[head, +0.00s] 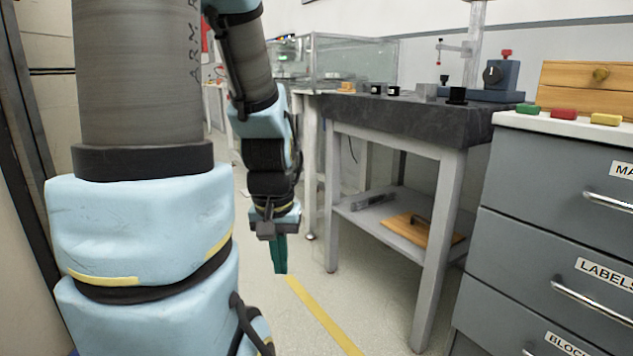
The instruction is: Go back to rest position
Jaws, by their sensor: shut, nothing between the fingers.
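My gripper (279,256) hangs pointing down in the middle of the head view, at the end of my light-blue and grey arm. Its green fingers are together with nothing between them. It is over the open floor, left of the dark-topped table (400,118), and appears apart from everything around it. My own arm links fill much of the left side and hide what lies behind them.
The table has a lower shelf (375,222) carrying a wooden board (405,232). A grey drawer cabinet (545,205) stands at the right, with coloured blocks on top. A glass case (350,62) stands behind. A yellow line (325,320) crosses the clear floor.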

